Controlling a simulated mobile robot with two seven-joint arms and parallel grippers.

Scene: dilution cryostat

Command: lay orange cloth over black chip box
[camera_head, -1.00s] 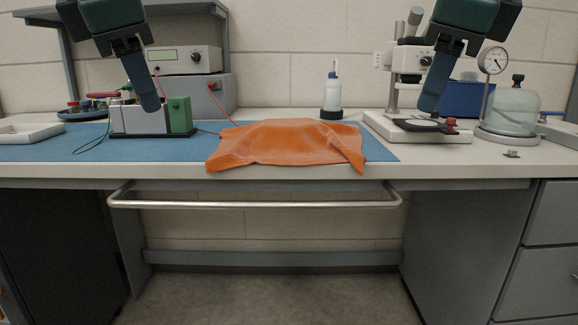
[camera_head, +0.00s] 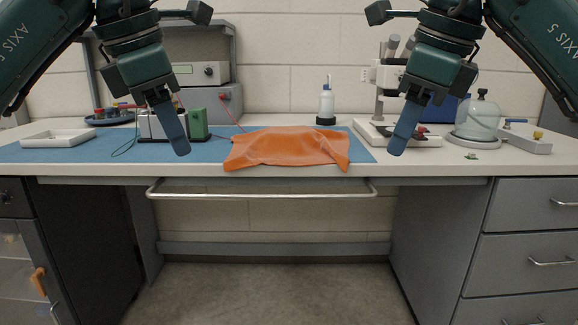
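The orange cloth (camera_head: 287,148) lies draped over a raised, flat-topped shape at the front of the bench, and its front edge hangs slightly over the bench edge. The black chip box is not visible; whatever lies under the cloth is hidden. My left gripper (camera_head: 180,148) is in the air left of the cloth, in front of the green and grey device. My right gripper (camera_head: 398,148) is in the air right of the cloth, in front of the microscope stand. Both are apart from the cloth and hold nothing visible. Their finger gaps cannot be made out from this side.
A blue mat (camera_head: 75,150) covers part of the bench. A green block device (camera_head: 198,124), a white bottle (camera_head: 326,104), a microscope stand (camera_head: 385,130) and a glass jar (camera_head: 478,118) stand behind or beside the cloth. A metal rail (camera_head: 262,195) runs below the bench front.

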